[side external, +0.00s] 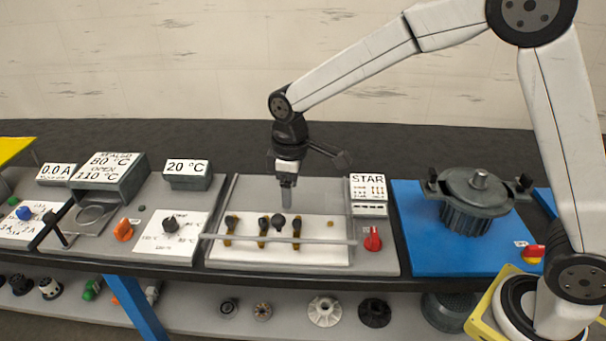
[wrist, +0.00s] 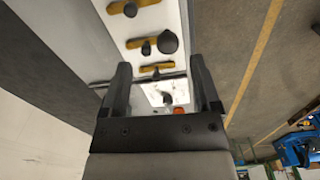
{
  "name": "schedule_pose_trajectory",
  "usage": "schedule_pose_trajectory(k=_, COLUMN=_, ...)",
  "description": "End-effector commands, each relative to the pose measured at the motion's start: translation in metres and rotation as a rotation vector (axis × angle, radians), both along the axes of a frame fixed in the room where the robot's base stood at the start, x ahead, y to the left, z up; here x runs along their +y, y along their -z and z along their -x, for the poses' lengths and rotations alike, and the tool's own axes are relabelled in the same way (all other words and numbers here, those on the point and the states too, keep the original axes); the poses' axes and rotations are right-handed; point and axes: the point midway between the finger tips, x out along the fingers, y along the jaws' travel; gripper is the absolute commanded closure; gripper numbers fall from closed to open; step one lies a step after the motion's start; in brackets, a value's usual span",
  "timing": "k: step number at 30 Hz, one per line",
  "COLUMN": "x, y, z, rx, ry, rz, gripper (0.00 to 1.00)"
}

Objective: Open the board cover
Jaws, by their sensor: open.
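The board (side external: 270,250) is a white panel in the middle station, carrying several yellow strips with black knobs. A pale bar (side external: 280,239) runs across its front and looks like the edge of a see-through cover. Whether a clear pane lies over the board is hard to tell. My gripper (side external: 287,207) points down above the rear part of the board, apart from the bar. In the wrist view my gripper (wrist: 161,82) has its two fingers spread, with nothing between them. The board's yellow strips (wrist: 157,67) show beyond and between the fingers.
Left of the board are a knob panel (side external: 168,238) and a 20 °C display (side external: 187,174). Right are a STAR sign (side external: 368,190), a red switch (side external: 373,239) and a motor housing (side external: 467,215) on a blue plate (side external: 420,240). Loose parts (side external: 325,311) lie on the lower shelf.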

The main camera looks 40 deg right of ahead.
Motion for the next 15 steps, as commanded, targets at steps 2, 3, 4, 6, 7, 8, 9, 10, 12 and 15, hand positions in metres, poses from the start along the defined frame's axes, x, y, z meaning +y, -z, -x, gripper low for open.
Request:
schedule_pose_trajectory(k=2, x=0.01, y=-0.001, z=-0.008, rx=0.012, ry=-0.044, rz=0.004, gripper=0.2)
schedule_pose_trajectory(k=3, x=0.014, y=-0.002, z=-0.011, rx=0.015, ry=-0.061, rz=0.004, gripper=0.2)
schedule_pose_trajectory(k=4, x=0.016, y=-0.002, z=-0.012, rx=0.02, ry=-0.072, rz=0.006, gripper=0.2)
schedule_pose_trajectory(k=6, x=0.02, y=-0.003, z=-0.015, rx=0.024, ry=-0.089, rz=0.007, gripper=0.2)
schedule_pose_trajectory(k=7, x=0.021, y=-0.003, z=-0.015, rx=0.026, ry=-0.093, rz=0.008, gripper=0.2)
schedule_pose_trajectory(k=8, x=0.021, y=-0.003, z=-0.016, rx=0.028, ry=-0.097, rz=0.008, gripper=0.2)
schedule_pose_trajectory(k=9, x=0.022, y=-0.004, z=-0.016, rx=0.028, ry=-0.101, rz=0.008, gripper=0.2)
schedule_pose_trajectory(k=10, x=0.022, y=-0.004, z=-0.016, rx=0.028, ry=-0.102, rz=0.008, gripper=0.2)
schedule_pose_trajectory(k=12, x=0.022, y=-0.004, z=-0.016, rx=0.029, ry=-0.103, rz=0.009, gripper=0.2)
schedule_pose_trajectory(k=15, x=0.022, y=-0.003, z=-0.016, rx=0.029, ry=-0.102, rz=0.009, gripper=0.2)
